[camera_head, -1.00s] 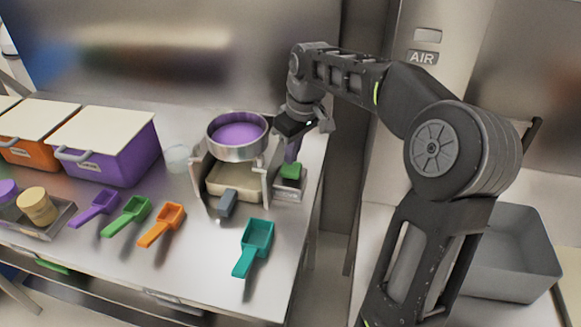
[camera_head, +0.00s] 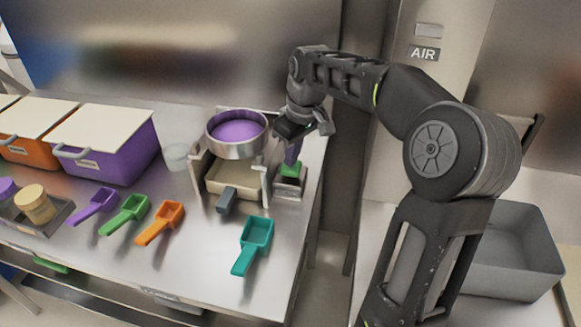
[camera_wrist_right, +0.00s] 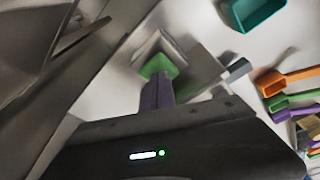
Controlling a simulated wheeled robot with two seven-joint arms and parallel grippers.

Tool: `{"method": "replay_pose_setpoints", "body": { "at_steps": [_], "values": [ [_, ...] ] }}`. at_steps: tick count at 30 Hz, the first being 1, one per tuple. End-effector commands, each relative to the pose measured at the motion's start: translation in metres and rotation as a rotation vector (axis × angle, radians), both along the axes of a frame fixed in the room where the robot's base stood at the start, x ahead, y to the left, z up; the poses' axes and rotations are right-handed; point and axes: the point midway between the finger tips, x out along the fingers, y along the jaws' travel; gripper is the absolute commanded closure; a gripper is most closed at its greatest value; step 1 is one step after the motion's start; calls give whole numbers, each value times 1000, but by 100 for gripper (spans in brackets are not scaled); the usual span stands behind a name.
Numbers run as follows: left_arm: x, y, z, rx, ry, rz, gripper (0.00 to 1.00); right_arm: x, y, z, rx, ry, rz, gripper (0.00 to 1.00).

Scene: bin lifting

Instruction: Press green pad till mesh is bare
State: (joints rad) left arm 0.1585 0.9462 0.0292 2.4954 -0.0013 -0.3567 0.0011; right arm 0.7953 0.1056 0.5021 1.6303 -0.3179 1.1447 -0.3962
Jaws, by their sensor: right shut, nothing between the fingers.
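The green pad (camera_head: 290,169) sits on a small grey box at the right side of the sieve stand (camera_head: 251,185). My right gripper (camera_head: 293,155) is shut and empty, pointing down with its purple fingertips at the pad's top. In the right wrist view the fingertips (camera_wrist_right: 157,90) meet the green pad (camera_wrist_right: 158,66); they look in contact with it. The round metal sieve (camera_head: 238,147) stands on top of the stand, and purple material (camera_head: 238,131) covers its inside, so the mesh is hidden. A cream tray (camera_head: 230,178) lies beneath it. My left gripper is not in view.
Purple (camera_head: 95,206), green (camera_head: 126,214), orange (camera_head: 161,222) and teal (camera_head: 254,246) scoops lie in front of the stand. Lidded purple (camera_head: 120,150) and orange (camera_head: 22,152) bins stand at left. A grey bin (camera_head: 512,262) is at the right.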

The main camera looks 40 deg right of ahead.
Motion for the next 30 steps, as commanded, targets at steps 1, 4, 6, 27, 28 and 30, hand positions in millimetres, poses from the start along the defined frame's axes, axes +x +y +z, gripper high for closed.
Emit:
{"method": "replay_pose_setpoints", "body": {
  "at_steps": [1, 4, 6, 27, 28, 30],
  "values": [
    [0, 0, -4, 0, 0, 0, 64, 0, 0, -5, 0, 0, 0, 100],
    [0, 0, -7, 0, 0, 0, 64, 0, 0, -10, 0, 0, 0, 100],
    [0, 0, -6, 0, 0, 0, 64, 0, 0, -9, 0, 0, 0, 100],
    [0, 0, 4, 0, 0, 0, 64, 0, 0, 2, 0, 0, 0, 100],
    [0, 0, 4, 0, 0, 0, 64, 0, 0, 2, 0, 0, 0, 100],
    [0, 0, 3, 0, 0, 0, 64, 0, 0, 0, 0, 0, 0, 100]
  ]
}}
